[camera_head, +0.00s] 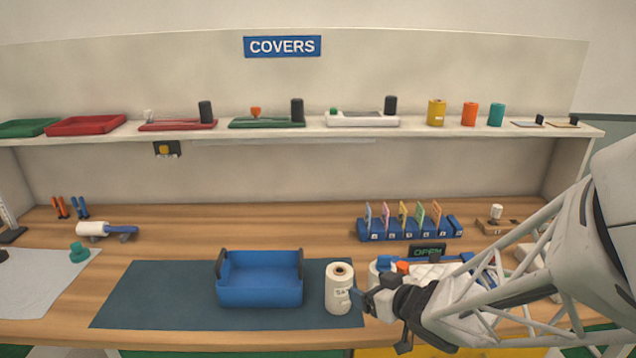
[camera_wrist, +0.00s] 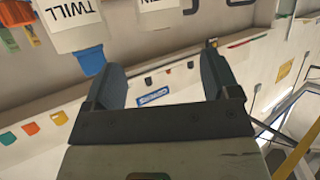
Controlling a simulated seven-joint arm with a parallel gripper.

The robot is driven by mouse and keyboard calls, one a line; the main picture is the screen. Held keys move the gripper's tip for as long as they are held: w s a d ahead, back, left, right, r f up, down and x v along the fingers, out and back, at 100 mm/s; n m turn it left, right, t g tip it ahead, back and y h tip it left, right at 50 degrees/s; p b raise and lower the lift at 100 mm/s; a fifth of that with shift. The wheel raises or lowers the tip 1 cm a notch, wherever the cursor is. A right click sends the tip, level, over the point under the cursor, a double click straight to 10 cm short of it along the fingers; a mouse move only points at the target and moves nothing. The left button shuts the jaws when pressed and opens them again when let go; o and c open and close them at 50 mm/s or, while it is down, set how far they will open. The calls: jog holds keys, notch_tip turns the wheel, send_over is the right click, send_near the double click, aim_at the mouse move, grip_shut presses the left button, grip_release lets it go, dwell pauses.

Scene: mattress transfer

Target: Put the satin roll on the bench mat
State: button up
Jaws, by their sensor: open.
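A white roll (camera_head: 339,292) with a label starting "SA" stands upright on the right end of the dark blue bench mat (camera_head: 150,302). My gripper (camera_head: 364,300) is just right of this roll, at about its lower half; I cannot tell whether they touch. In the wrist view my gripper (camera_wrist: 163,68) is open, with nothing visible gripped between its fingers. A roll labelled "TWILL" (camera_wrist: 75,25) is at upper left there, and another white roll (camera_wrist: 157,16) with a partly cut-off label ending in "IN" is at top centre.
A blue handled bin (camera_head: 260,292) stands on the mat, left of the roll. Behind my gripper is a white roll with a blue top (camera_head: 375,275), partly hidden. A blue card rack (camera_head: 405,230) stands further back. The mat's left part is clear.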

dwell(0.3)
jog(key=s+d+r+m+g+h, duration=0.2)
jog(key=s+d+r+m+h, duration=0.25)
jog(key=d+r+h, duration=0.3)
jog(key=s+a+r+m+g, duration=0.1)
jog(key=s+r+g, duration=0.1)
jog(key=s, duration=0.5)
jog(key=s+a+r+m+g, duration=0.1)
jog(key=s+g, duration=0.3)
jog(key=s, duration=0.4)
jog(key=shift+s+a+r+g, duration=0.15)
jog(key=shift+a+r+g, duration=0.35)
jog(key=shift+r, duration=0.35)
